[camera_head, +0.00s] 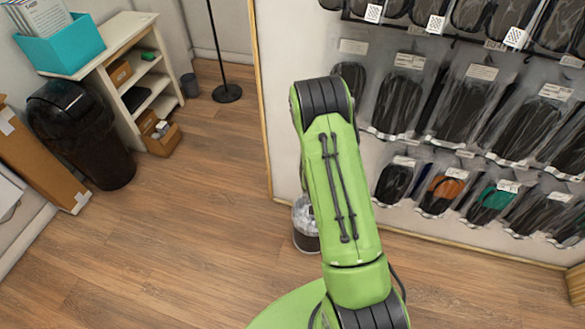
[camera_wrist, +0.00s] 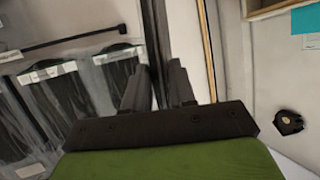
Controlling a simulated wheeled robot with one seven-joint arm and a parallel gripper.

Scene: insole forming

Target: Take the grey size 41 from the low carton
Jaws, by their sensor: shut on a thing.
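My gripper (camera_wrist: 158,85) shows in the wrist view, its two dark fingers shut on a thin dark grey packet (camera_wrist: 157,35) seen nearly edge-on. I cannot read its size or tell its kind for sure. In the head view my raised arm hides the gripper and whatever it holds. A small brown carton (camera_head: 163,143) sits on the floor in front of the white shelf. I cannot tell whether it is the low carton, and no label saying 41 is readable.
Rows of bagged insoles (camera_head: 460,105) hang on the wall panel at the right; they also show in the wrist view (camera_wrist: 62,95). A black bin (camera_head: 80,130), a white shelf (camera_head: 130,60) and a clear-sided bin (camera_head: 304,228) stand around. The wooden floor (camera_head: 190,230) is clear at centre left.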

